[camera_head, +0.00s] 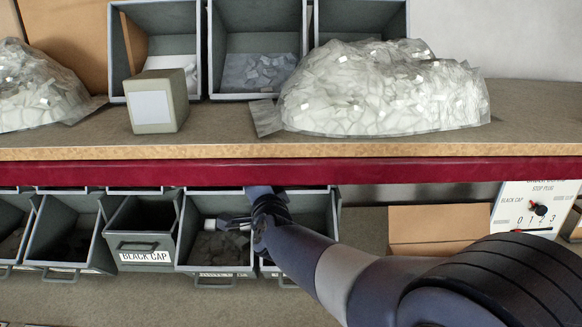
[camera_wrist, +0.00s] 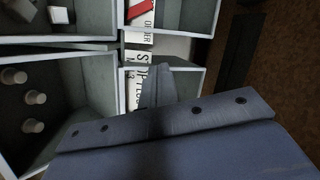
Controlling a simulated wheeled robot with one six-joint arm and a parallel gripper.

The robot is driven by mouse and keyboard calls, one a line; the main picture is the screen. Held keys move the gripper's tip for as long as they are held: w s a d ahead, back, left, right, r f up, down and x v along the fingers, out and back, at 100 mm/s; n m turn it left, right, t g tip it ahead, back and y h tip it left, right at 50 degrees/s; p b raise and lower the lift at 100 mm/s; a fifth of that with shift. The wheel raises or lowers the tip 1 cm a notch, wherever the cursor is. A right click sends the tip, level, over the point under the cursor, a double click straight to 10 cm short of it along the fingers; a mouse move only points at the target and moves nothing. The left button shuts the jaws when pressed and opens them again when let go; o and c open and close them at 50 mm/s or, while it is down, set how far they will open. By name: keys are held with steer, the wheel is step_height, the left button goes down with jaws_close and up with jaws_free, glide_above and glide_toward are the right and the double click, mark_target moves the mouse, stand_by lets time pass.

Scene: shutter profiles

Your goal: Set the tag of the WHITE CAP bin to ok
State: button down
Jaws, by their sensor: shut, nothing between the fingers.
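No label reading WHITE CAP is legible in either view. My gripper (camera_head: 228,224) is in the lower bin row, shut and empty, in front of the bins right of the BLACK CAP bin (camera_head: 147,247). In the wrist view my gripper (camera_wrist: 157,72) points at the gap between bins, close to a white label (camera_wrist: 134,85) with partly hidden letters. Above it is a white tag plate (camera_wrist: 139,38) with lettering that looks like ORDER and a red piece (camera_wrist: 139,9) beside it. I cannot tell which bin this tag belongs to.
A shelf with a dark red front edge (camera_head: 300,173) runs above the lower bins. It carries bags of white parts (camera_head: 380,95), a beige block (camera_head: 157,100) and more bins. A dial board (camera_head: 533,208) and a cardboard box (camera_head: 437,226) stand at right. In the wrist view, a left bin holds several pale plugs (camera_wrist: 34,97).

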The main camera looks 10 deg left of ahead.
steer(key=shift+w, duration=0.1)
steer(key=p+x, duration=0.2)
steer(key=x, duration=0.8)
steer(key=shift+f, duration=0.1)
steer(key=shift+d+f+m+b, duration=0.35)
steer(key=shift+f+m, duration=0.1)
steer(key=shift+m, duration=0.25)
steer(key=shift+w+d+f+m+t+y+b, duration=0.15)
steer(key=shift+f+m+t+b, duration=0.2)
steer(key=shift+f+m+b, duration=0.75)
steer(key=shift+s+d+f+m+t+y+b, duration=0.1)
steer(key=shift+d+f+m+t+b, duration=0.15)
steer(key=shift+m+b, duration=0.95)
steer(key=shift+w+d+f+m+t+y+b, duration=0.1)
steer(key=shift+f+m+t+b, duration=0.4)
steer(key=shift+m, duration=1.3)
steer(key=shift+w+d+f, duration=0.1)
steer(key=shift+d+f, duration=0.25)
steer(key=shift+d, duration=0.3)
